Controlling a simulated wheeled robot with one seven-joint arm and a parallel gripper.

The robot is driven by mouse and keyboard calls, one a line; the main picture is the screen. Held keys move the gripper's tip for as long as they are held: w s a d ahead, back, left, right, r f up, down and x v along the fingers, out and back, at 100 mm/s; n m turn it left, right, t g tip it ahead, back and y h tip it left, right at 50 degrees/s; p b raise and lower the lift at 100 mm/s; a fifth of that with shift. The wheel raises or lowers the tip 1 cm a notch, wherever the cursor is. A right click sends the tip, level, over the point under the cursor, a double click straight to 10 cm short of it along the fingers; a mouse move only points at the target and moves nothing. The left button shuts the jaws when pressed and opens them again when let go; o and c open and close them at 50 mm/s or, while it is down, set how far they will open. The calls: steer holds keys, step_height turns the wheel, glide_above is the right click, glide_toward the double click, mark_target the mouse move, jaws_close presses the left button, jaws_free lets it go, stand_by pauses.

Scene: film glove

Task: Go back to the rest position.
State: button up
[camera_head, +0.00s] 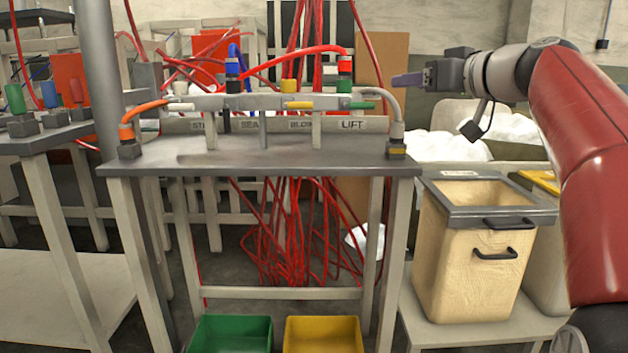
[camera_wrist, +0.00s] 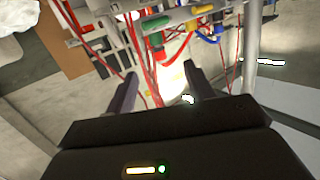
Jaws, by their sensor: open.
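My gripper (camera_head: 407,80) is at the upper right of the head view, level with the top of the hose bench and to the right of it. Its fingers point left toward the bench. In the wrist view the two fingers (camera_wrist: 158,92) stand apart with nothing held between them. The grey bench (camera_head: 255,160) carries a rack with red, orange, blue and grey hoses and coloured fittings. The green fitting (camera_head: 345,65) at the rack's right end is the closest to my gripper and looks apart from it.
Green (camera_head: 230,335) and yellow (camera_head: 323,335) trays sit on the floor under the bench. A side table (camera_head: 45,135) with coloured fittings is at left. Red hoses hang behind the bench. White bags (camera_head: 440,147) lie behind the bin.

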steer(key=s+a+f+m+g+h+p, duration=0.1)
steer(key=s+f+m+g+h+p, duration=0.2)
steer(key=s+f, duration=1.2)
steer(key=s+a+f+m+g+h+p, duration=0.1)
steer(key=s+f+m+g+h+p, duration=0.2)
steer(key=s+f, duration=1.2)
steer(key=g+h+p, duration=0.2)
steer(key=h+p, duration=0.1)
steer(key=shift+s+a, duration=0.25)
steer(key=shift+a, duration=0.15)
steer(key=shift+r, duration=0.1)
